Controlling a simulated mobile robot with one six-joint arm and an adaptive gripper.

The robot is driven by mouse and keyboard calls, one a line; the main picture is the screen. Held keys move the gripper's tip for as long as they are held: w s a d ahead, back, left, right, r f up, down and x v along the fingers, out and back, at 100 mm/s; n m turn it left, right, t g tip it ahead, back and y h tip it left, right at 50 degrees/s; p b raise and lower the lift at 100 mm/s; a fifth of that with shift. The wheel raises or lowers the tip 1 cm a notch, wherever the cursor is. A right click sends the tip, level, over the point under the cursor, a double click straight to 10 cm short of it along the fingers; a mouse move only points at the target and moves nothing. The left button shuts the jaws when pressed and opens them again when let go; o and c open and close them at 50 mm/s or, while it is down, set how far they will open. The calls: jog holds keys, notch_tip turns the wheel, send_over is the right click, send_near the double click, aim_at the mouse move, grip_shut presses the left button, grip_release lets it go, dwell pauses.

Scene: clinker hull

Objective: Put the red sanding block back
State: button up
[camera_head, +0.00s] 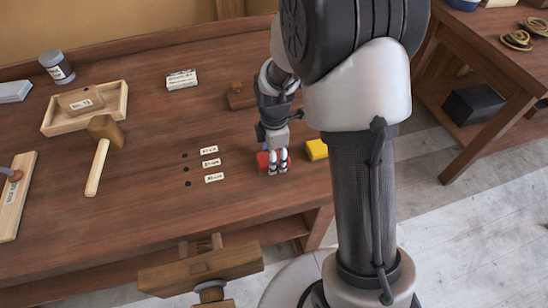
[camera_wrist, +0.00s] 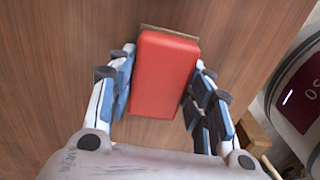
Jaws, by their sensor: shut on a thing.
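The red sanding block (camera_wrist: 163,75) is a rounded red block held lengthwise between the fingers of my gripper (camera_wrist: 160,100) in the wrist view. A thin tan edge shows at its far end. In the head view the red block (camera_head: 263,160) shows partly behind my gripper (camera_head: 278,165), near the front right of the workbench (camera_head: 140,215). I cannot tell whether the block touches the bench top or is just above it. A yellow block (camera_head: 316,149) lies close to the right of my gripper.
A wooden tray (camera_head: 62,128) holding a labelled block stands at the left, with a mallet (camera_head: 100,150) beside it. Several small holes with labels (camera_head: 210,163) lie left of my gripper. A wooden vise (camera_head: 200,268) juts from the front edge. A brown wooden block (camera_head: 240,96) sits farther back.

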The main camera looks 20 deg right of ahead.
jog(key=shift+r, duration=0.15)
jog(key=o, duration=1)
jog(key=s+r+m+t+p, duration=0.15)
jog(key=s+r+m, duration=0.25)
jog(key=r, duration=0.7)
jog(key=s+r+m+t+p, duration=0.1)
jog(key=s+r+m+p, duration=0.2)
jog(key=r, duration=0.8)
jog(key=s+r+m+t, duration=0.1)
jog(key=s+r+m, duration=0.1)
jog(key=s+m, duration=0.3)
jog(key=s+r+m+t, duration=0.1)
jog(key=s+r+m, duration=0.1)
jog(key=s+m, duration=0.4)
jog(key=s, duration=0.3)
jog(key=shift+s+r+b, duration=0.25)
jog(key=shift+r+b, duration=0.05)
